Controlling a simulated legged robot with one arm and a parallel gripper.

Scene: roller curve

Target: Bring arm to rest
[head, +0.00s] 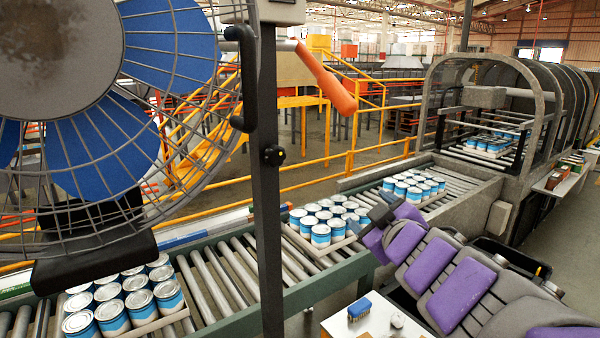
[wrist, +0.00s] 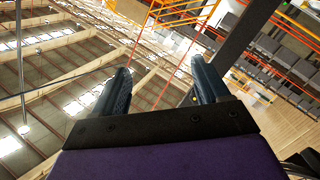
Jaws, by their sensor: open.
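My arm, with purple pads on grey links, reaches from the lower right of the head view toward the middle. My gripper (head: 372,212) is at its far end, seen in front of the roller conveyor's near edge. In the wrist view the two dark fingers of my gripper (wrist: 160,64) stand apart with nothing between them. The wrist camera looks up at the roof beams and skylights, so the gripper is tilted upward.
A roller conveyor (head: 240,268) carries trays of blue-and-white cans (head: 322,226) into a caged machine (head: 486,98). A large fan (head: 105,130) and its dark post (head: 268,200) stand close at left. A white table (head: 345,325) with a blue brush (head: 359,308) is beside my arm.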

